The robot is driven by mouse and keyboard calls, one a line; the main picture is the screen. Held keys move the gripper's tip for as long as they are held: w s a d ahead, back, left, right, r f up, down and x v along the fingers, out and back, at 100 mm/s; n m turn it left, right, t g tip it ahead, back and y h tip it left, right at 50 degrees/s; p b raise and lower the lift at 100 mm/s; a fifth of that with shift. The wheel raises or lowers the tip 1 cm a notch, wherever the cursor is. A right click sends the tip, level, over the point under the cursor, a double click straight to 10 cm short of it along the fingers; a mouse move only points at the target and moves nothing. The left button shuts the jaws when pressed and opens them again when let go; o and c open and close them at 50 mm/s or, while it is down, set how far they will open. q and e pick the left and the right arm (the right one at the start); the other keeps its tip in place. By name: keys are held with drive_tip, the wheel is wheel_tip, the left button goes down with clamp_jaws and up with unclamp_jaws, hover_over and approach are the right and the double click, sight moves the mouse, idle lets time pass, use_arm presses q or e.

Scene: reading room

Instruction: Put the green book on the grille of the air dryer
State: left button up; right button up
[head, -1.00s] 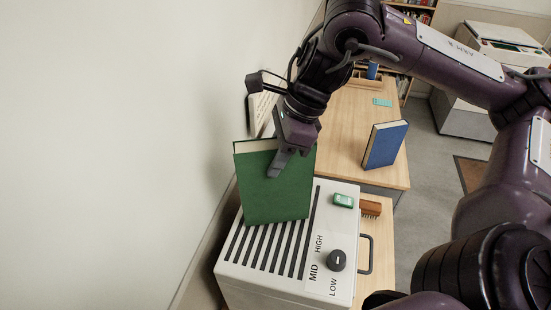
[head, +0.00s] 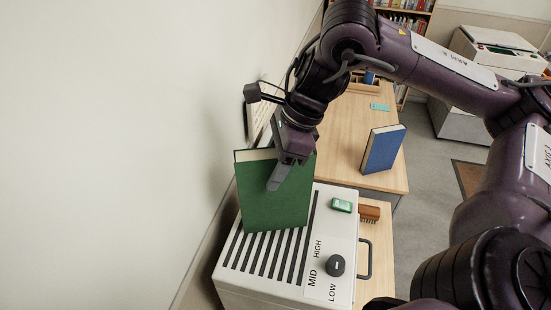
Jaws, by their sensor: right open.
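The green book (head: 262,200) stands upright on the far part of the slotted grille (head: 262,252) on top of the white air dryer (head: 285,300). Its cover faces me and its page edges show at the top. My right gripper (head: 279,178) is open at the book's upper right part, with one finger in front of the cover. The other finger is hidden behind the book. I cannot tell whether the fingers touch it. My left gripper is not in view.
The dryer's dial (head: 335,265) and a small green item (head: 341,205) are right of the grille. A brown brush (head: 369,212) lies beside the dryer. A blue book (head: 383,149) stands on the wooden table (head: 345,140). The wall is close on the left.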

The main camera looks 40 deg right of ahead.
drive_tip(key=shift+r, duration=0.15)
drive_tip(key=shift+p+v, duration=0.35)
drive_tip(key=shift+v, duration=3.25)
drive_tip(key=shift+d, duration=0.1)
